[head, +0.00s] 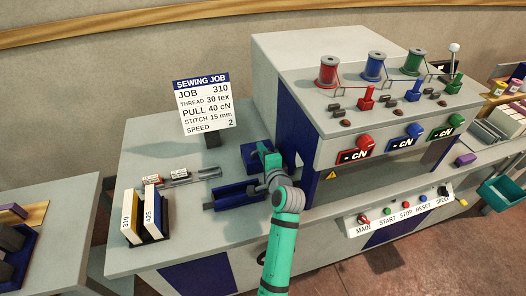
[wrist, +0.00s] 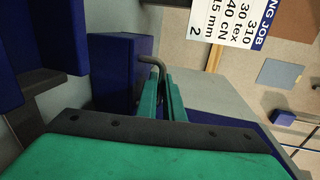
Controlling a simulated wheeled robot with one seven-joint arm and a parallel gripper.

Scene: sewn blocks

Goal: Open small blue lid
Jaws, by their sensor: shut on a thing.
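A small blue lid (wrist: 112,70) shows in the wrist view as a dark blue block with a bent grey handle (wrist: 152,62) at its right. My gripper (wrist: 162,78) has its two green fingers close together at the handle, shut on it. In the head view the blue part (head: 250,160) stands at the back of the bench beside the large machine, and my gripper (head: 269,160) reaches it from the front right. My gripper and wrist hide much of it there, so how far the lid is open I cannot tell.
The job card (head: 202,105) stands behind on a post. The large machine (head: 335,125) is close on the right.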

